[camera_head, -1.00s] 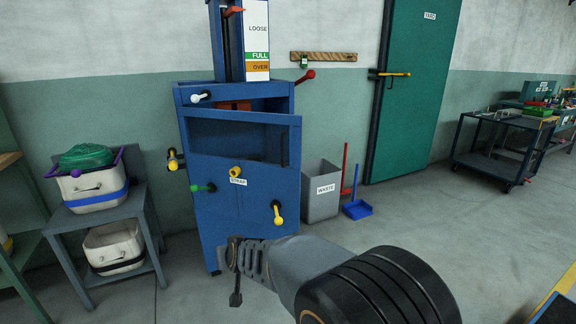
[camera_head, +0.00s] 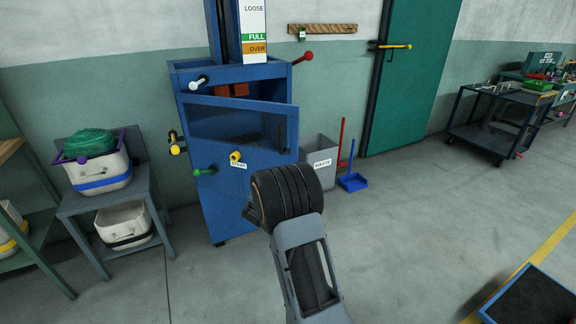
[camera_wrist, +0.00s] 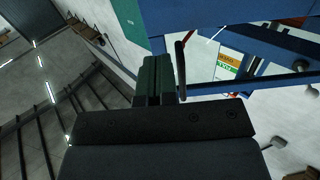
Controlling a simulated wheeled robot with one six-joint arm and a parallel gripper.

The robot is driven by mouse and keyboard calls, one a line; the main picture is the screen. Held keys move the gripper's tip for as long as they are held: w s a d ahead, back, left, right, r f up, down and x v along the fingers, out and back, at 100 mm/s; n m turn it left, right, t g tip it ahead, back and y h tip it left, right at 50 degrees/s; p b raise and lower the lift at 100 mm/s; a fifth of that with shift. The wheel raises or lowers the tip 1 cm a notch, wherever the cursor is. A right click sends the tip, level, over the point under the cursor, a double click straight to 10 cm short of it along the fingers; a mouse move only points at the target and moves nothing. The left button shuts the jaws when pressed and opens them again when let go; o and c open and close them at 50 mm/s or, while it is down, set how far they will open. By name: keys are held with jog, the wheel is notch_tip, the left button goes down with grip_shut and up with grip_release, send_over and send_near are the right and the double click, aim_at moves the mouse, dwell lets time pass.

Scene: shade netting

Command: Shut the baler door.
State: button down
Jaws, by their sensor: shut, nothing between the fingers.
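The blue baler (camera_head: 220,205) stands against the wall. Its door (camera_head: 235,101), a blue frame around a dark panel, stands ajar, its right end swung out from the body. In the head view, my arm is in front of the baler's lower right part and hides my gripper. In the wrist view my gripper (camera_wrist: 158,75) has its fingers together, with nothing between them. A dark upright bar (camera_wrist: 181,68), perhaps the door's handle, is just right of the fingers; I cannot tell whether they touch. Blue baler parts (camera_wrist: 235,22) fill the upper right.
Coloured knobs stick out of the baler, including a green one (camera_head: 203,171) and a red one (camera_head: 303,57). A grey waste bin (camera_head: 321,158) and a blue dustpan (camera_head: 353,182) stand to its right. A stand with tubs (camera_head: 97,178) is at left.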

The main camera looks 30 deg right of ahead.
aim_at(290, 161)
jog(key=x, duration=0.9)
jog(key=shift+w+d+b, duration=0.15)
jog(key=shift+d+b, duration=0.05)
jog(key=shift+b, duration=0.15)
